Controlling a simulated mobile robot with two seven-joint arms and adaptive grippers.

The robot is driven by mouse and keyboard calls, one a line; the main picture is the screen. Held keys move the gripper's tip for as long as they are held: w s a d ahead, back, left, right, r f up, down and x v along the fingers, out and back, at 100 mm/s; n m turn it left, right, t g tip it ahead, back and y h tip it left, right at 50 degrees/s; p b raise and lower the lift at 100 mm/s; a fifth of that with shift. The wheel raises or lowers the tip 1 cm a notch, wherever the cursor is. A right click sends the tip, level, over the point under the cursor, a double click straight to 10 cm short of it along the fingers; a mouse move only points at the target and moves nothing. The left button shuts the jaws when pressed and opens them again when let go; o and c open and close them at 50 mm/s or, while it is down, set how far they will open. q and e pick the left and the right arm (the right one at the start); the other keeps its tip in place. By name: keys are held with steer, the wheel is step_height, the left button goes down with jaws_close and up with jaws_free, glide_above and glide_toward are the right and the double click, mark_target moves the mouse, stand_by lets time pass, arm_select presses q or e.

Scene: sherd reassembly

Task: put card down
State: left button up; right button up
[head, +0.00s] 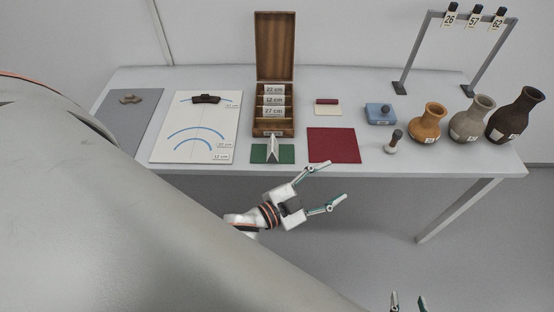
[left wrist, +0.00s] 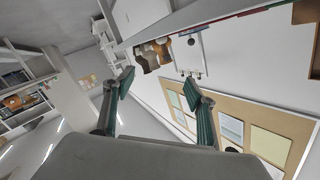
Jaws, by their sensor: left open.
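A small white card (head: 272,147) stands folded like a tent on the green mat (head: 287,154) at the table's front edge. Cards marked 22 cm (head: 273,89), 12 cm (head: 273,100) and 27 cm (head: 273,111) stand in the compartments of the open wooden box (head: 262,128) behind it. My left gripper (head: 336,181) is open and empty in front of the table, to the right of the green mat and apart from it. In the left wrist view its fingers (left wrist: 156,85) are spread with nothing between them. My right gripper (head: 408,300) shows only its separated fingertips at the bottom edge.
A chart sheet (head: 195,150) with blue arcs holds a dark sherd (head: 205,99). A grey mat (head: 125,128) with a small sherd lies left. A red mat (head: 333,145), blue pad (head: 380,114), stamp-like tool (head: 393,143) and three vases (head: 471,119) stand right.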

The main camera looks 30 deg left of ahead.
arm_select(q)
steer(key=s+a+f+n+g+y, duration=0.2)
steer(key=s+a+f+n, duration=0.1)
steer(key=s+f, duration=0.3)
steer(key=s+a+f+n+g+y, duration=0.2)
steer(key=s+a+f, duration=0.3)
steer(key=f, duration=0.4)
steer(key=shift+s+f+n+g+y, duration=0.35)
steer(key=shift+s+n, duration=0.25)
steer(key=shift+n, duration=0.3)
steer(key=shift+a+r, duration=0.1)
steer(key=shift+r, duration=0.05)
